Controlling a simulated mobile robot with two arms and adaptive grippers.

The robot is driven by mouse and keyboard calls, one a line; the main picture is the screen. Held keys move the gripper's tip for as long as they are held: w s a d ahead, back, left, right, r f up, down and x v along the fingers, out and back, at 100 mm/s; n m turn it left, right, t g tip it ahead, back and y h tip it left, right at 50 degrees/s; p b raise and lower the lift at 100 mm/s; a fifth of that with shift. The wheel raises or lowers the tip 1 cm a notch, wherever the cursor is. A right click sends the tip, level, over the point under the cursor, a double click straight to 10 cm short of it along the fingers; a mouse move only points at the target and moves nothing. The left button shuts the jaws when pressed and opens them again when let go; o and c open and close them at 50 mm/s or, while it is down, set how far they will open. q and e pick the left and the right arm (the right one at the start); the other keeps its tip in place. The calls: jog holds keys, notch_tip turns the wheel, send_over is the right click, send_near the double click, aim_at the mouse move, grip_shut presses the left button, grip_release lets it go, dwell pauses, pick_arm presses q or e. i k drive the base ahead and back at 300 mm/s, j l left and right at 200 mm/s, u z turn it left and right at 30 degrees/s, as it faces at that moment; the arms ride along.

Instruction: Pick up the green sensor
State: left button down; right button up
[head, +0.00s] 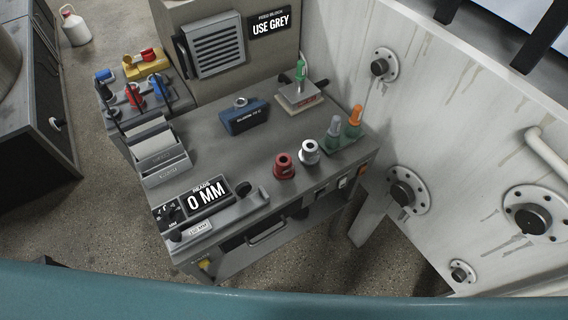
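The green sensor (300,69) stands upright on a pale block with a reddish edge (298,95), at the back right of the grey workbench (215,150) in the head view. A thin cable seems to rise from its top. Two similar sensors, one grey (333,130) and one orange (354,118), stand in a dark green holder (341,141) at the bench's right edge. Neither of my grippers shows in the head view.
A red ring-shaped part (283,165) and a white one (309,152) stand near the front edge. A blue block (243,117) sits mid-bench. A display reading "0 MM" (206,195) is at front left. A stained white wall with flanges (400,130) rises at right.

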aim_at(300, 76)
jog(key=l+u, duration=0.35)
jog(key=i+l+u, duration=0.1)
jog(key=u, duration=0.25)
jog(key=l+u, duration=0.35)
jog(key=j, duration=0.1)
